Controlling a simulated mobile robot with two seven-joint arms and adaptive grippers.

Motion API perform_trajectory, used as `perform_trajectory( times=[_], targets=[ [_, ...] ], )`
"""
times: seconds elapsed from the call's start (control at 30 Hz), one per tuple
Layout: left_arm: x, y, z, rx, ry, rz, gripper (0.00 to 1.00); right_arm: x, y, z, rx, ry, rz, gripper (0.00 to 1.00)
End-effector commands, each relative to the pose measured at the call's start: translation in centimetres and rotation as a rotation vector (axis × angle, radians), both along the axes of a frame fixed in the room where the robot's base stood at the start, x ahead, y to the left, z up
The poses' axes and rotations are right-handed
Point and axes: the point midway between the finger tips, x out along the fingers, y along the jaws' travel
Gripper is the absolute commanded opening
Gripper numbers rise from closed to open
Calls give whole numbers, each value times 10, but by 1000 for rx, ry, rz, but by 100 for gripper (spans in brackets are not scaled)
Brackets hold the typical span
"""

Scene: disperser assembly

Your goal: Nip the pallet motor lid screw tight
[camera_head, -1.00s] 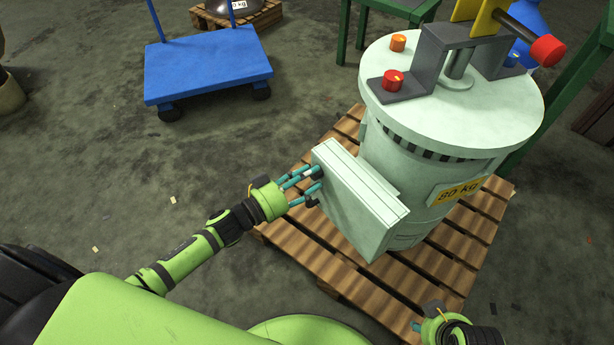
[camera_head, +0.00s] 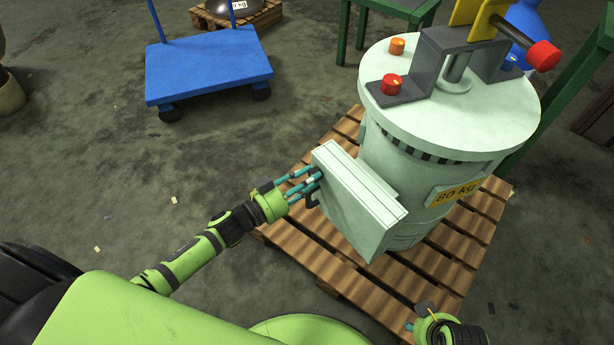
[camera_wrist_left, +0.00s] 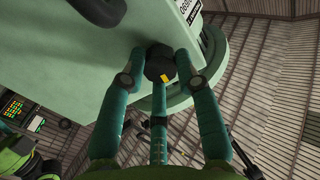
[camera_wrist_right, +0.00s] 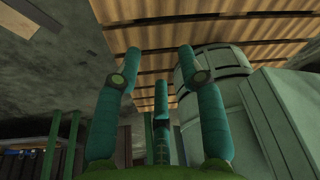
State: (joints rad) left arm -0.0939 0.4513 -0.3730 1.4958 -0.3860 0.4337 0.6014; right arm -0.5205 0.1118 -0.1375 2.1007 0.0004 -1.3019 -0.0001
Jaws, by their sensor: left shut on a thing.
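The pale green motor (camera_head: 435,160) stands upright on the wooden pallet (camera_head: 330,265), with a box-shaped housing and flat lid (camera_head: 355,200) on its near side. My left gripper (camera_head: 312,180) is at the left edge of this housing. In the left wrist view, its three fingers are closed around a black screw head (camera_wrist_left: 160,63) with a yellow mark, against the pale green surface. The fingers partly hide the screw in the head view. My right gripper (camera_head: 412,327) is low by the pallet's front edge. In the right wrist view its fingers (camera_wrist_right: 160,75) are spread and empty.
A second black part (camera_wrist_left: 98,10) shows on the housing in the left wrist view. A blue trolley (camera_head: 205,68) stands at the back left. Green table legs (camera_head: 550,110) rise behind the motor at right. The floor left of the pallet is clear.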

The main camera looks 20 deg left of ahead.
Motion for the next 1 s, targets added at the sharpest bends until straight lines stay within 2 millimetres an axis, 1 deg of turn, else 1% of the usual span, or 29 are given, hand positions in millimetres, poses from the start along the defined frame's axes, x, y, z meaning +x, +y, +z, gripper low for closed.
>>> perform_trajectory(
  times=[0.03,0.3,0.53,0.8,1.0],
  targets=[
    [1,1,2,35,-28,3,0,-1,0,-2,-1,3,0,40],
    [1,0,2,245,-179,2,0,-2,0,-12,-1,11,0,40],
    [1,0,2,423,-306,2,0,-3,0,-15,-1,12,1,40],
    [1,0,2,632,-454,3,0,-3,0,-16,-2,16,1,40],
    [1,0,1,788,-564,3,0,-1,0,-9,0,8,0,40]
  ],
)
